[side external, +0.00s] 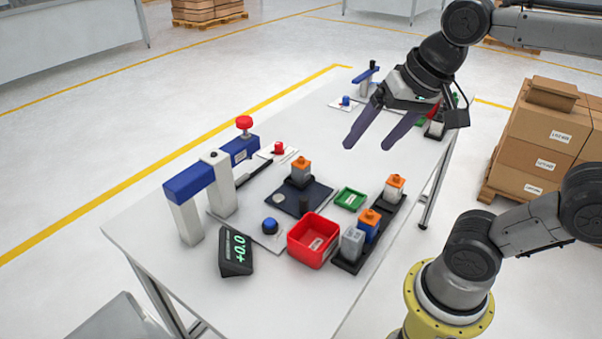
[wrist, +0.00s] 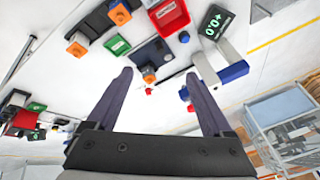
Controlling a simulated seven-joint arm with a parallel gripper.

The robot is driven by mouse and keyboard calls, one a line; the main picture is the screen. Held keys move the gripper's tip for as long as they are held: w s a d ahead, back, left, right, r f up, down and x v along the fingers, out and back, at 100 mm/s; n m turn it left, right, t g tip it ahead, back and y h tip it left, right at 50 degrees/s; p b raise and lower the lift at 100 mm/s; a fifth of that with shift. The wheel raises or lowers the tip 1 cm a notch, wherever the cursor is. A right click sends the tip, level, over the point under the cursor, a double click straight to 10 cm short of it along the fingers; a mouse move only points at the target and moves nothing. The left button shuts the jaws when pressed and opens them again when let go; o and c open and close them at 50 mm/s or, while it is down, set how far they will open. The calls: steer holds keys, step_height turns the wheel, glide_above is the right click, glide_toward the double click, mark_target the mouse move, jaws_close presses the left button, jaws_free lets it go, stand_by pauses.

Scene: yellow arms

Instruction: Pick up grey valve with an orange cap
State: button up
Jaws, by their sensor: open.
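A grey valve with an orange cap (side external: 300,169) stands upright on a dark plate (side external: 318,194); it also shows in the wrist view (wrist: 149,75). A second pale grey valve with an orange cap (side external: 394,188) stands at the far end of a black rack (side external: 377,263); it shows in the wrist view (wrist: 77,47). A blue valve with an orange cap (side external: 369,228) and a grey block without an orange cap (side external: 352,244) are in the same rack. My gripper (side external: 363,147) is open and empty, high above the table, apart from all valves.
A red bin (side external: 313,240) and a green tray (side external: 350,198) lie near the rack. A blue-topped grey frame (side external: 188,184), a display (side external: 236,252) and a blue button (side external: 270,226) stand left. A second station lies at the far table end. Bare table (side external: 160,245) shows front left.

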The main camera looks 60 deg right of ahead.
steer(key=w+d+r+m+g, duration=0.25)
steer(key=w+m, duration=0.35)
steer(key=w, duration=0.3)
steer(key=m+g, duration=0.2)
steer(key=m, duration=0.3)
glide_above(300, 158)
step_height(300, 158, down, 10)
steer(key=r, duration=0.1)
steer(key=shift+g, duration=0.35)
steer(key=f, duration=1)
steer(key=shift+d+f, duration=0.2)
steer(key=shift+d, duration=0.15)
steer(key=shift+a+f, duration=0.2)
steer(key=shift+f, duration=1.3)
steer(key=shift+a+f, duration=0.15)
steer(key=shift+f, duration=1.3)
steer(key=shift+c, duration=0.2)
steer(key=shift+r, duration=0.1)
jaws_close()
